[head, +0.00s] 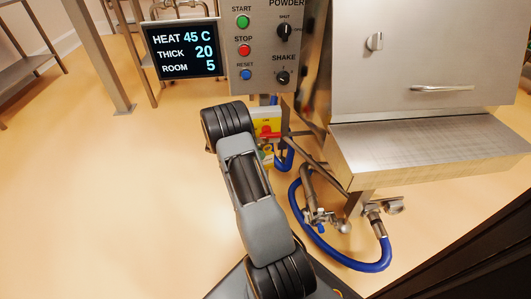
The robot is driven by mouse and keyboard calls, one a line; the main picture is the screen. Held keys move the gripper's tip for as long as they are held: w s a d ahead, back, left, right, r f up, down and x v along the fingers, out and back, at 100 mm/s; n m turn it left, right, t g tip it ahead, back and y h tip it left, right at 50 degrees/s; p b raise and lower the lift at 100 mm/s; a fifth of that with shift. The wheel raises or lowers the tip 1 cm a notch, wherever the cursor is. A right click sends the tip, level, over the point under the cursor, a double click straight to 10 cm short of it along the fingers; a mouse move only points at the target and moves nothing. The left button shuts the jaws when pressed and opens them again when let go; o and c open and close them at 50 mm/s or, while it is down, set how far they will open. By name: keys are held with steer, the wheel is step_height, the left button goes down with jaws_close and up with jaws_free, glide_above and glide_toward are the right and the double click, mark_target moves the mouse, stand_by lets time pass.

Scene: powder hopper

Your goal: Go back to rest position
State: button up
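My arm reaches up from the bottom middle of the head view, bent, with its upper joint just below the control panel. My gripper does not show; the arm links may hide it. The control panel (264,75) hangs at the top middle, with a green START button (243,22), a red STOP button (244,50), a blue RESET button (245,75), a POWDER knob (284,31) and a SHAKE knob (282,77). The display (182,50) to its left reads HEAT 45 C, THICK 20, ROOM 5.
A steel cabinet (420,50) with a handle and a steel ledge (430,150) fills the right. A yellow and red switch box (267,122) is close beside my arm. A blue hose (355,262) loops below the ledge.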

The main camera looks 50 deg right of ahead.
steer(key=p+v, duration=0.2)
steer(key=v, duration=0.7)
steer(key=s+a+r+m+t+y+p, duration=0.15)
steer(key=a+r+p, duration=0.35)
steer(key=r, duration=0.5)
steer(key=s+a+r+m+t+y+p, duration=0.1)
steer(key=s+a+r+m+y+p, duration=0.2)
steer(key=r+p, duration=0.55)
steer(key=s+a+r+m+t+y+p, duration=0.1)
steer(key=s+a+r+m+t+p, duration=0.25)
steer(key=r, duration=0.85)
steer(key=s+a+r+m+t+y+p, duration=0.2)
steer(key=s+a+r+m+p, duration=0.1)
steer(key=a+r+p, duration=0.4)
steer(key=s+a+r+m+t+y+p, duration=0.2)
steer(key=s+a+r+p, duration=0.4)
steer(key=r, duration=0.6)
steer(key=a+m+p, duration=0.1)
steer(key=p, duration=0.1)
steer(key=shift+s+y+p, duration=0.25)
steer(key=shift+y+p, duration=0.05)
steer(key=shift+y, duration=0.05)
